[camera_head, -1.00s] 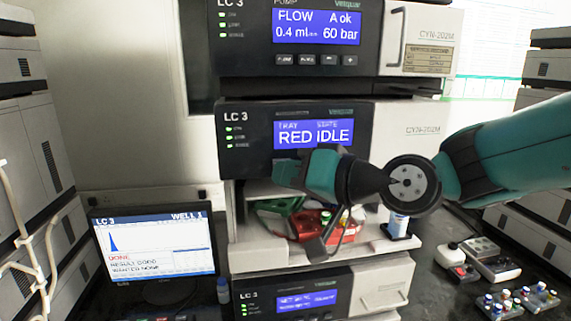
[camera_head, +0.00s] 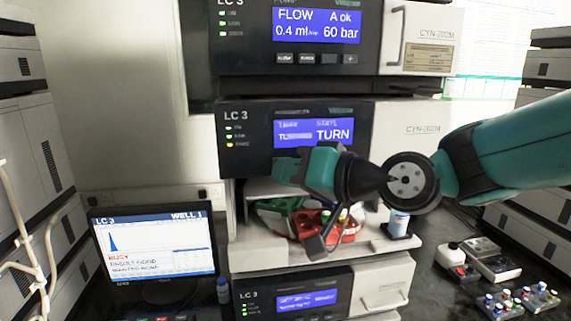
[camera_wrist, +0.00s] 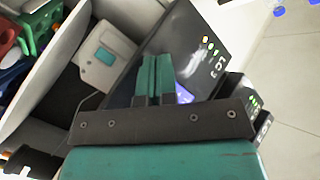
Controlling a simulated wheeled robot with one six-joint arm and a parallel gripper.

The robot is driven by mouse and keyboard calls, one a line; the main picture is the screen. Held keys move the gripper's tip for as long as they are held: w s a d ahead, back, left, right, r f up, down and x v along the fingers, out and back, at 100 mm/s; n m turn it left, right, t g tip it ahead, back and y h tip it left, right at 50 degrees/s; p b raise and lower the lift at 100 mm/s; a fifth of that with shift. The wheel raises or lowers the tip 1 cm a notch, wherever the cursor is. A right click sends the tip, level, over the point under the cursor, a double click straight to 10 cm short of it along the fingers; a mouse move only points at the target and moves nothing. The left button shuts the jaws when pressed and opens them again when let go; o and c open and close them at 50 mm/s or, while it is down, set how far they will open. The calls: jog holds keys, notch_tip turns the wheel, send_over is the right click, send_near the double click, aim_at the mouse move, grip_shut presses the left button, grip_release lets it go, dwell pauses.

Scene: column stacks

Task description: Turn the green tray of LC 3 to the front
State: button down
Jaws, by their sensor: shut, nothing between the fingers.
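The LC 3 sampler module (camera_head: 245,130) has a blue display (camera_head: 313,133) that reads TURN on its right half; its left half is blurred. One of its status lights is orange. In the open bay below, the red tray (camera_head: 350,232) is towards the front with vials in it. The green tray (camera_head: 280,205) is at its left and further back. Both show at the left edge of the wrist view, green (camera_wrist: 40,28) and red (camera_wrist: 8,32). My gripper (camera_head: 285,168) is shut and empty at the module's lower front edge; contact cannot be told. Its fingers (camera_wrist: 153,80) are together in the wrist view.
A monitor (camera_head: 152,240) at the left reads LC 3, WELL 1 and BUSY. A white-labelled vial (camera_head: 398,222) stands at the shelf's right. Another LC 3 module (camera_head: 290,300) is below. Vial racks (camera_head: 515,300) lie on the dark bench at right.

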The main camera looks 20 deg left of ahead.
jog(key=shift+s+d+b, duration=0.3)
jog(key=shift+s+d, duration=0.05)
jog(key=shift+s, duration=0.25)
jog(key=s+d, duration=0.1)
jog(key=s+b, duration=0.1)
jog(key=s+d+b, duration=0.1)
jog(key=s, duration=0.1)
jog(key=shift+s+d, duration=0.1)
jog(key=shift+d, duration=0.25)
dwell(5.1)
jog(key=s+d+f+g+h+b, duration=0.1)
jog(key=s+d+f+h, duration=0.3)
jog(key=d, duration=0.5)
jog(key=s+d+f+g+h+b, duration=0.1)
jog(key=s+d+f+h, duration=0.3)
jog(key=d, duration=0.6)
jog(key=s+d+f+m+g+h+b, duration=0.1)
jog(key=s+d+f+h+b, duration=0.1)
jog(key=s+d+f, duration=0.3)
jog(key=d+f+h, duration=0.1)
jog(key=d+f, duration=0.2)
jog(key=d, duration=0.1)
jog(key=shift+s+d+g+h, duration=0.15)
jog(key=shift+s+g+h, duration=0.15)
jog(key=shift+h, duration=0.1)
